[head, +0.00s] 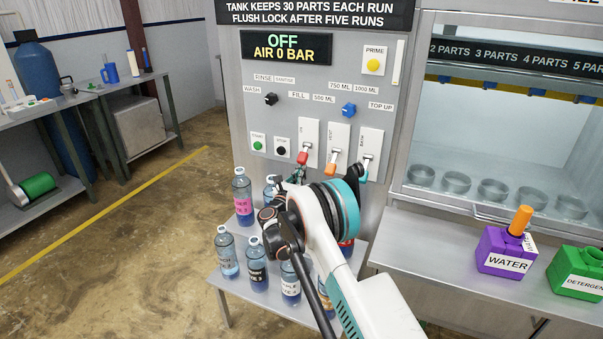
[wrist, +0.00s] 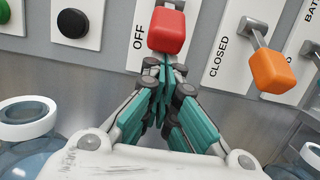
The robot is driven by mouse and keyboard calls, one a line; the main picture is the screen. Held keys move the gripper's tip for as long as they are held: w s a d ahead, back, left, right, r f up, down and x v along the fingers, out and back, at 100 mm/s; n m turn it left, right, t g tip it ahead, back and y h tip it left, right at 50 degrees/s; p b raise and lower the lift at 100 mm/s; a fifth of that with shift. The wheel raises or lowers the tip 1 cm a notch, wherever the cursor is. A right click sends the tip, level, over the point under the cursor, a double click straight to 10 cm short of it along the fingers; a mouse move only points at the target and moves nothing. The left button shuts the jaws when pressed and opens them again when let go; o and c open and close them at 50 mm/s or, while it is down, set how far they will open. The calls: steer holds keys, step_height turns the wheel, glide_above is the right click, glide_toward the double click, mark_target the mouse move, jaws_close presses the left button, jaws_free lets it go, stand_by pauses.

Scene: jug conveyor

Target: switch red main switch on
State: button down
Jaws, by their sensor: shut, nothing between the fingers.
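The red main switch (head: 303,157) is a lever with a red block handle on a white plate on the grey panel. Its handle hangs low on the plate. In the wrist view the red handle (wrist: 167,32) is beside the word OFF. My gripper (head: 298,174) is just below the handle, fingers together and empty. In the wrist view its teal fingertips (wrist: 164,64) are right under the handle's lower edge; I cannot tell whether they touch it. The display (head: 285,47) above reads OFF, AIR 0 BAR.
An orange lever (wrist: 272,70) marked CLOSED is right of the red one, with a third lever (head: 366,168) further right. Green (head: 258,145) and black (head: 280,152) buttons are to the left. Several bottles (head: 228,255) stand on the shelf below, close around my arm.

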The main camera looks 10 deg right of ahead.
mark_target(301, 163)
steer(key=shift+s+a+r+g+y+p, duration=0.15)
steer(key=shift+r+g+y+p, duration=0.1)
steer(key=shift+g+y+p, duration=0.3)
steer(key=s+r+g+y+p, duration=0.1)
steer(key=p, duration=0.1)
steer(key=s+a+r+g+p, duration=0.1)
steer(key=r+g+p, duration=0.1)
steer(key=shift+a+r+y, duration=0.2)
steer(key=shift+r+y, duration=0.1)
steer(key=shift+y, duration=0.05)
steer(key=shift+s+r+p, duration=0.1)
steer(key=shift+r+p, duration=0.25)
steer(key=shift+p, duration=0.15)
steer(key=shift+s+a+r+g+y+p, duration=0.15)
steer(key=shift+r+g+y+p, duration=0.25)
steer(key=shift+r+g+p, duration=0.2)
steer(key=shift+s+a+r+g+y+p, duration=0.1)
steer(key=shift+s+r+g+y+p, duration=0.05)
steer(key=shift+r+g+y+p, duration=0.4)
step_height(301, 163, up, 3)
steer(key=g+y+p, duration=0.1)
steer(key=g+p, duration=0.1)
steer(key=shift+f+g+y+p, duration=0.15)
steer(key=shift+g+y+p, duration=0.15)
steer(key=shift+y+p, duration=0.05)
